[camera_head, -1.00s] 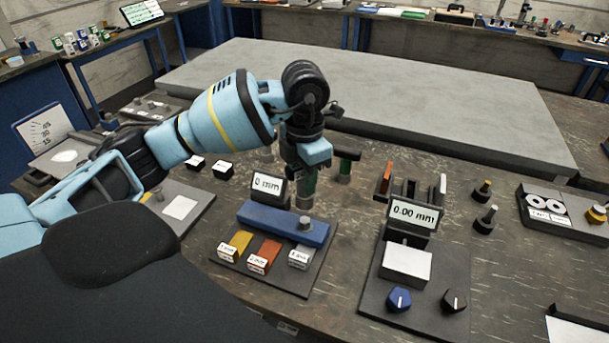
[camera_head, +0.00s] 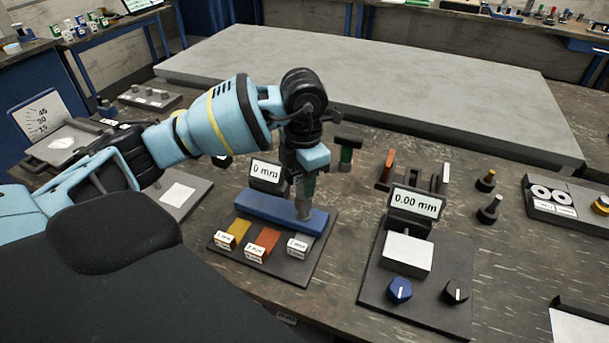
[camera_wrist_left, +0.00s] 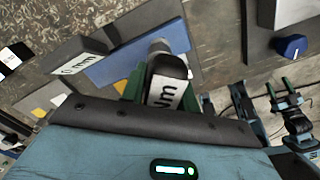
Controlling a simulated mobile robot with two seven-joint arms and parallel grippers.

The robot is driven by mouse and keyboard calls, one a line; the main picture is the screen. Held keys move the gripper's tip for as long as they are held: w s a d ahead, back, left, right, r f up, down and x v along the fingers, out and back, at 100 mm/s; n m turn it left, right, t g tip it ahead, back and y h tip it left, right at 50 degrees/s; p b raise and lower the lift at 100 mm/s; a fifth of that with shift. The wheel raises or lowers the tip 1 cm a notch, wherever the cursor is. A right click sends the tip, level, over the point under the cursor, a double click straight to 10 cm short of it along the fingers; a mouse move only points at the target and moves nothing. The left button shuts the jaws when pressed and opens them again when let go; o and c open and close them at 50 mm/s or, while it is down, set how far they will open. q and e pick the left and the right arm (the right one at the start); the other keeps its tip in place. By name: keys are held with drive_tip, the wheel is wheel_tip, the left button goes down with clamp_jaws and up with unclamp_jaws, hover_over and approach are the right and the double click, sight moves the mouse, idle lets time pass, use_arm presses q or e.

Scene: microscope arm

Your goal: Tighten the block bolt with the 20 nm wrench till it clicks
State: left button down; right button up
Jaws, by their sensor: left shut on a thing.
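My left gripper (camera_head: 306,178) is shut on a wrench and holds it upright over the right end of the blue block (camera_head: 262,210). The wrench's grey socket end (camera_head: 304,204) points down at the block bolt and appears to meet it; the bolt is hidden beneath. In the left wrist view the wrench's black top (camera_wrist_left: 167,82) sits between the green fingers, with part of a label reading "nm". The blue block (camera_wrist_left: 125,62) shows behind it.
A "0 mm" display (camera_head: 267,173) stands behind the block; yellow, orange and grey labelled pieces lie in front. Another wrench with a green band (camera_head: 346,152) stands behind to the right. A "0.00 mm" station (camera_head: 415,300) with two knobs is at the right.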

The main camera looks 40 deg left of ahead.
use_arm(q)
drive_tip(key=shift+r, duration=0.15)
use_arm(e)
drive_tip(key=shift+w+r, duration=0.2)
drive_tip(key=shift+s+f, duration=0.15)
drive_tip(key=shift+s, duration=0.2)
idle(0.4)
drive_tip(key=shift+w, duration=0.15)
use_arm(q)
drive_tip(key=shift+f, duration=0.2)
use_arm(e)
drive_tip(key=shift+w+r, duration=0.25)
drive_tip(key=shift+w, duration=0.1)
use_arm(q)
drive_tip(key=shift+f, duration=0.45)
use_arm(e)
drive_tip(key=shift+s+f, duration=0.2)
use_arm(q)
drive_tip(key=shift+f, duration=0.15)
use_arm(e)
drive_tip(key=shift+s+f, duration=0.1)
drive_tip(key=shift+s, duration=0.05)
use_arm(q)
drive_tip(key=shift+f, duration=0.35)
use_arm(e)
drive_tip(key=shift+s+f, duration=0.3)
drive_tip(key=shift+s, duration=0.1)
